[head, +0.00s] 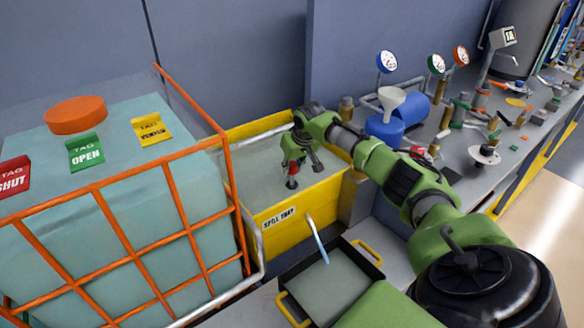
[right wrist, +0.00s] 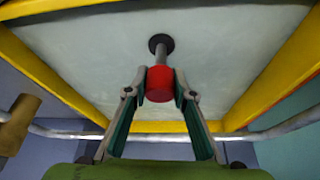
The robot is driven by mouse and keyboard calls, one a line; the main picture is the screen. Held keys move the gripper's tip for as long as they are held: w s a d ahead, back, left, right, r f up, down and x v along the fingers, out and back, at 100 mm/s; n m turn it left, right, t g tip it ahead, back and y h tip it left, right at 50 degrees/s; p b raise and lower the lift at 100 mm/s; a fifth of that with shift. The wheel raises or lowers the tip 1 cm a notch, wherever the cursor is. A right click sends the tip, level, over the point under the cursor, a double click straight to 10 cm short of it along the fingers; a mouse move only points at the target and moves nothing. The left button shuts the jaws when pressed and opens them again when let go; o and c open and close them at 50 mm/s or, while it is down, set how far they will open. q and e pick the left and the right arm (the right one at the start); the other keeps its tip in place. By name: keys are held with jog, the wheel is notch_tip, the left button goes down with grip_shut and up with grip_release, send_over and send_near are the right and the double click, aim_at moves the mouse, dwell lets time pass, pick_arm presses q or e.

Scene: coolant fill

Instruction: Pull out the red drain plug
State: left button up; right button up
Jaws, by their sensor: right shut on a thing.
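The red drain plug (head: 292,169) stands upright in the yellow spill tray (head: 318,200), over the tray's grey floor. My right gripper (head: 299,158) comes down from above and is shut on the plug. In the right wrist view the plug's red head (right wrist: 160,84) sits between the two fingertips (right wrist: 161,88). A grey stem runs from the head to a dark round drain ring (right wrist: 161,43) in the floor. I cannot tell how deep the stem sits in the drain. My left gripper is not in view.
A tank (head: 110,180) in an orange cage (head: 176,202) stands left of the tray, with red, green and yellow tags. A black bin (head: 330,285) with yellow handles is in front. The bench (head: 400,180) at right holds gauges, a white funnel (head: 391,100) and a blue container (head: 412,106).

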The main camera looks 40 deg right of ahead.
jog(key=shift+r+p, duration=1.1)
jog(key=shift+r, duration=0.1)
